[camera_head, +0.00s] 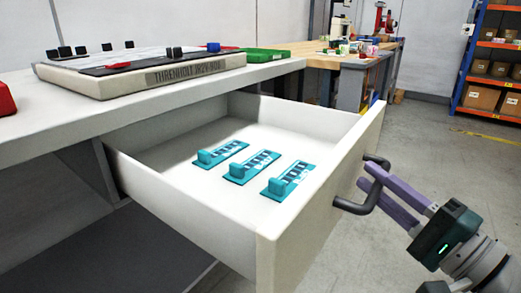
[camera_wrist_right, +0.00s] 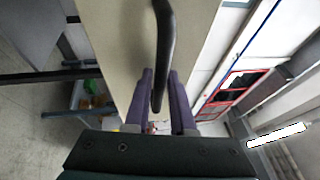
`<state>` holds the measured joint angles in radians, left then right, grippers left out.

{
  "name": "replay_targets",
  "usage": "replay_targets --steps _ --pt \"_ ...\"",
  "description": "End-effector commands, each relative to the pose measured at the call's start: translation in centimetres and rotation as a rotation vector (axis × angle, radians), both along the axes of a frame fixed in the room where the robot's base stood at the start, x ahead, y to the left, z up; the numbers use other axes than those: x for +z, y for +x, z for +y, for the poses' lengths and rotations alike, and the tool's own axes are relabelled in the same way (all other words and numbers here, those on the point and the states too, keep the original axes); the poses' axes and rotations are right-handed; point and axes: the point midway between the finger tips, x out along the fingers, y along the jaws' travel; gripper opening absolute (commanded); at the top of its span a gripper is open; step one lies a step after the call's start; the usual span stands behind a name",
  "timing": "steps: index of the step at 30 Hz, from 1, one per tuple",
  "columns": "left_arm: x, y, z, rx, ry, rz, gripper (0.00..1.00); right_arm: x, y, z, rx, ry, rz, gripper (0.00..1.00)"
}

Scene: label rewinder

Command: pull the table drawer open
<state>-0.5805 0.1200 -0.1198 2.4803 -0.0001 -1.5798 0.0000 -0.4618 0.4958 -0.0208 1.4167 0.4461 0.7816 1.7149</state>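The white table drawer (camera_head: 325,196) is pulled well out from under the tabletop, and its inside shows. Its dark bar handle (camera_head: 370,192) is on the front panel; it also shows in the right wrist view (camera_wrist_right: 165,40). My right gripper (camera_head: 374,185) has its two purple fingers on either side of the handle bar, shut on it as far as I can see. In the right wrist view the bar runs between the fingertips (camera_wrist_right: 160,80). My left gripper is not in view.
Several teal parts (camera_head: 243,168) lie in the drawer. A labelled machine (camera_head: 150,75) and a green tray (camera_head: 267,55) rest on the tabletop. A wooden bench (camera_head: 350,60) and an orange-and-blue shelf (camera_head: 490,70) stand behind. Floor right of the drawer is clear.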

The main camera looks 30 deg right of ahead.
Motion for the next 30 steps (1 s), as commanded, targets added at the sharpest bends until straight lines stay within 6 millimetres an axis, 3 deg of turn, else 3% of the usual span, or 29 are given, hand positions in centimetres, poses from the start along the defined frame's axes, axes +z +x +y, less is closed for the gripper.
replay_targets --steps 6,15,30 --pt "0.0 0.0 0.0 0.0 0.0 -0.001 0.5 0.0 0.0 0.0 -0.001 0.001 0.0 0.47" --pt "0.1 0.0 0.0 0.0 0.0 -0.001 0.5 -0.1 -0.4 0.0 -0.001 0.001 0.002 0.47" --pt "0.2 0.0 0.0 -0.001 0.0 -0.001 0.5 -1.7 -8.9 0.0 -0.002 0.001 0.004 0.47"
